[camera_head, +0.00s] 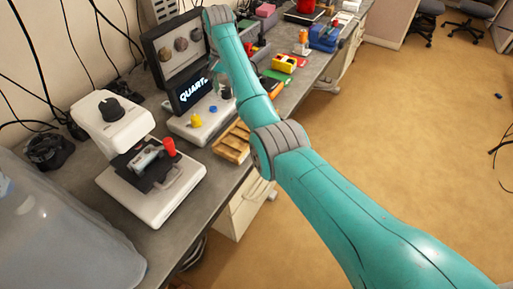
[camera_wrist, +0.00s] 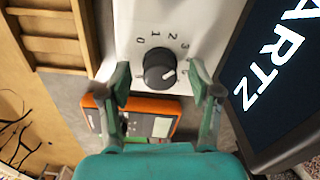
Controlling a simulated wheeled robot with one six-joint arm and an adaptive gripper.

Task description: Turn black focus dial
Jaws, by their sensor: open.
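A round black dial (camera_wrist: 158,68) with a white pointer mark sits on a white panel (camera_wrist: 135,15) in the wrist view. The digits 0, 1, 2 and 3 run around its upper side, and the pointer faces lower right. My gripper (camera_wrist: 160,74) is open, with one finger at each side of the dial; I cannot tell whether they touch it. In the head view my gripper is mostly hidden behind my arm. Another black knob (camera_head: 112,109) sits on top of a white instrument (camera_head: 165,203) at the left of the bench, away from my gripper.
A screen reading "QUARTZ" (camera_head: 187,91) stands close to my gripper, and also shows at right in the wrist view (camera_wrist: 270,95). An orange meter (camera_wrist: 152,104) lies under the fingers. A wooden tray (camera_head: 232,143) and a yellow piece (camera_head: 196,120) are nearby.

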